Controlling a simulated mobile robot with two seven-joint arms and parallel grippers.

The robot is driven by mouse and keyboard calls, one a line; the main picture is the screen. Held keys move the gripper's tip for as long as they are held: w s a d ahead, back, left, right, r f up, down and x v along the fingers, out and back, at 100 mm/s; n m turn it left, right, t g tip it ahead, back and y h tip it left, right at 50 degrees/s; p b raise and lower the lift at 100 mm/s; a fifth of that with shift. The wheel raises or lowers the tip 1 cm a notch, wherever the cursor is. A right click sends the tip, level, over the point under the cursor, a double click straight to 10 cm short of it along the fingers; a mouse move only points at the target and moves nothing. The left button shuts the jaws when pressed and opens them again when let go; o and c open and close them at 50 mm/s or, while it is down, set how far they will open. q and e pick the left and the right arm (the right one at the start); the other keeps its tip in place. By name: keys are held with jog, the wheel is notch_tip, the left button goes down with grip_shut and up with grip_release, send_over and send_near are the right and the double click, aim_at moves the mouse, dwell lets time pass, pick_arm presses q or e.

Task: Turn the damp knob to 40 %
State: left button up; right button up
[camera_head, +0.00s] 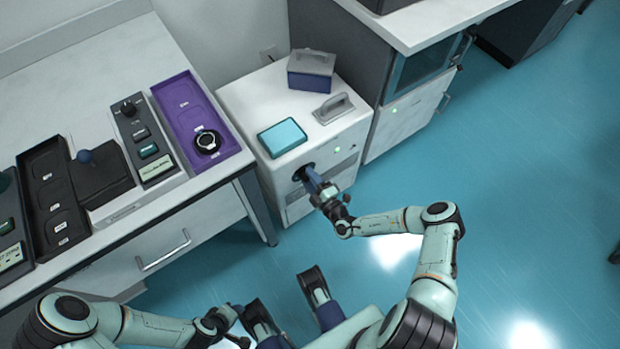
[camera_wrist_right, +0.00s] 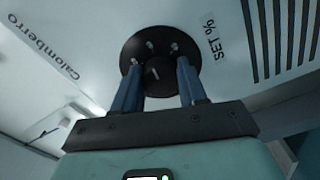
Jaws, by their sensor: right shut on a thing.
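The damp knob (camera_wrist_right: 157,70) is a round black dial with a small pale mark, on the white front face of a cabinet. "SET %" is printed beside it in the right wrist view. My right gripper (camera_wrist_right: 156,85) has its two blue fingers on either side of the knob's middle and is shut on it. In the head view the right gripper (camera_head: 312,178) reaches the black dial (camera_head: 304,171) on the cabinet's front, and the fingers partly cover it. The knob's exact setting cannot be read. My left arm is at the bottom left, and its gripper's fingers are not clear.
A bench at left holds a purple tray (camera_head: 190,105) and control boxes.

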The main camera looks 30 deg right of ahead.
jog(key=shift+a, duration=0.1)
dwell(0.4)
jog(key=o, duration=1.1)
jog(key=shift+c, duration=0.2)
jog(key=shift+s, duration=0.1)
pick_arm(q)
jog(key=shift+g+h, duration=0.3)
jog(key=shift+g, duration=0.2)
jog(key=s+r, duration=0.1)
jog(key=s+d+p, duration=0.1)
jog(key=s+r+p, duration=0.1)
jog(key=shift+s+d+r, duration=0.2)
jog(key=shift+d+r, duration=0.1)
jog(key=shift+r, duration=0.05)
pick_arm(e)
jog(key=s+d, duration=0.1)
jog(key=s, duration=1.2)
jog(key=shift+s, duration=0.15)
